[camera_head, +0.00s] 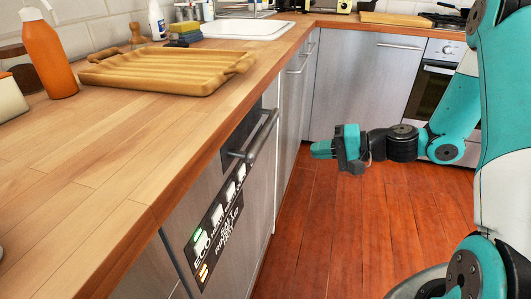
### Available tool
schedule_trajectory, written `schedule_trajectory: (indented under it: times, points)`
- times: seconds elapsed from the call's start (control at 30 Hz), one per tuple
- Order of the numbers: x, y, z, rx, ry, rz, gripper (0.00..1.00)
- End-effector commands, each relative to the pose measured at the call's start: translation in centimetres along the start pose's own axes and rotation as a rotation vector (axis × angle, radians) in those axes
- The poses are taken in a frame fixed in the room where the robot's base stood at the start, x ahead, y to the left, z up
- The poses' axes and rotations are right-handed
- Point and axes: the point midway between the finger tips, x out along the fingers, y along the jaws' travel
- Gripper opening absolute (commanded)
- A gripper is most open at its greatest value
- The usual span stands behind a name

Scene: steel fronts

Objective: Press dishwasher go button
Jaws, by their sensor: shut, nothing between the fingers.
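The dishwasher's grey steel front (258,190) is below the wooden counter, left of centre. Its dark control panel (218,232) has several icons and some lettering; a green light (197,236) and a yellow light (204,272) glow at its left end. I cannot tell which mark is the go button. A grey bar handle (262,138) sticks out above the panel. My teal gripper (318,150) is shut and empty, pointing left. It appears to the right of the handle and panel, apart from both, over the floor.
The wooden counter (110,150) has an edge above the dishwasher. On it are a wooden tray (155,72), an orange bottle (47,55) and a sink (246,28). An oven (433,85) stands at the back right. The red-brown floor (335,235) is clear.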

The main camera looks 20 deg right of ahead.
Motion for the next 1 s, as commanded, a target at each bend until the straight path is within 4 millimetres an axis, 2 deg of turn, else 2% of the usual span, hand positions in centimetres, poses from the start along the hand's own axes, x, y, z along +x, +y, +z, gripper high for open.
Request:
schedule_trajectory:
  times: [0.13, 0.23, 0.6, 0.7, 0.83, 1.0]
  points:
    - [0.9, 0.1, 0.1, -0.002, -0.004, 0.001, 0.0]
    - [2.4, 0.1, 0.1, -0.002, -0.007, 0.001, 0.0]
    - [10.2, 0.1, 0.2, -0.004, -0.007, 0.002, 0.0]
    - [11.7, -0.5, 0.2, -0.005, -0.005, 0.0, 0.0]
    - [13.1, -0.9, 0.1, -0.004, -0.004, 0.001, 0.0]
    - [13.8, -1.2, 0.1, -0.002, -0.002, 0.001, 0.0]
